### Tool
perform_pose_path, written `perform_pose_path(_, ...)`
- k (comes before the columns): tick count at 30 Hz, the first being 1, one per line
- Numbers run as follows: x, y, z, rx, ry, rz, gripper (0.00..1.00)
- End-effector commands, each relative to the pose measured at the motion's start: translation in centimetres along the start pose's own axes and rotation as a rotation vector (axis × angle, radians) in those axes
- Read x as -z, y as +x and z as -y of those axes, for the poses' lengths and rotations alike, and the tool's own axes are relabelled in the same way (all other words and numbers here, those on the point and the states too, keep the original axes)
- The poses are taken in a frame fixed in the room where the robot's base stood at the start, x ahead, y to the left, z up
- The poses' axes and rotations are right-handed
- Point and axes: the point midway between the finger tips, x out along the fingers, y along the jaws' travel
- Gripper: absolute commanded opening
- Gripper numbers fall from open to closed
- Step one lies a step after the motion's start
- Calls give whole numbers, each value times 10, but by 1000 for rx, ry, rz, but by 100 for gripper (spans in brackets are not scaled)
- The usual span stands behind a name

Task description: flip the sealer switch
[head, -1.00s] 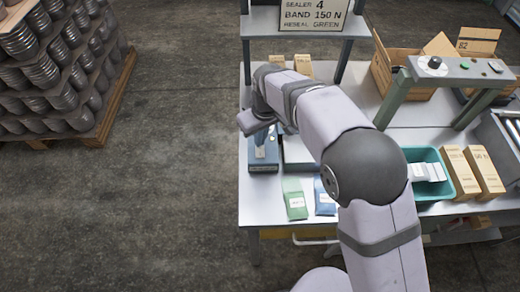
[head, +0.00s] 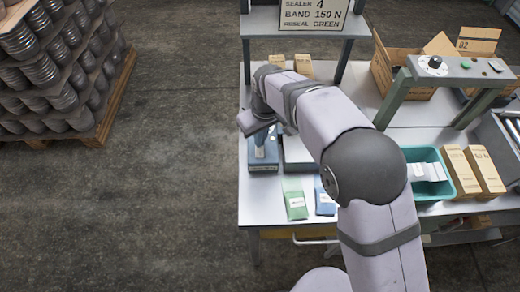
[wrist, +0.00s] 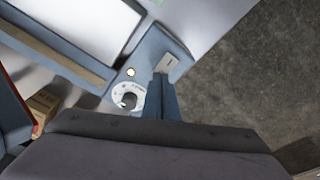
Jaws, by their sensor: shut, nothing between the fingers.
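The sealer is a blue-grey unit with a control end (wrist: 178,44) in the wrist view. On it are a white dial with a black knob (wrist: 127,100), a small lit yellowish lamp (wrist: 130,72) and a pale switch plate (wrist: 170,62) with a small dark mark. My gripper (wrist: 163,78) is shut and empty, its blue fingertips at the near edge of the switch plate. I cannot tell whether they touch it, or which way the switch is set. In the head view my gripper (head: 260,141) hangs over the sealer's blue-grey front end (head: 263,165) at the bench's left side.
A green pouch (head: 295,204) and a blue pouch (head: 325,203) lie in front of the sealer. A teal bin (head: 439,190) with pale pouches and tan cartons (head: 473,172) stand to the right. A sign (head: 313,15) reads sealer 4, band 150 N, reseal green.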

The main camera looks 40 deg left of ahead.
Motion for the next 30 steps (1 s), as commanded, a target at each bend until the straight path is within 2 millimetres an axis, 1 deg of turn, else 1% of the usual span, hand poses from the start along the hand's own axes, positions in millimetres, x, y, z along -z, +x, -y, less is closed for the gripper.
perform_pose_path(21, -2, 10, 0, 0, 0, 1, 0)
perform_pose_path(26, -2, 8, 0, 1, 0, 2, 0)
perform_pose_path(30, 0, 0, 0, 0, 0, 1, 0)
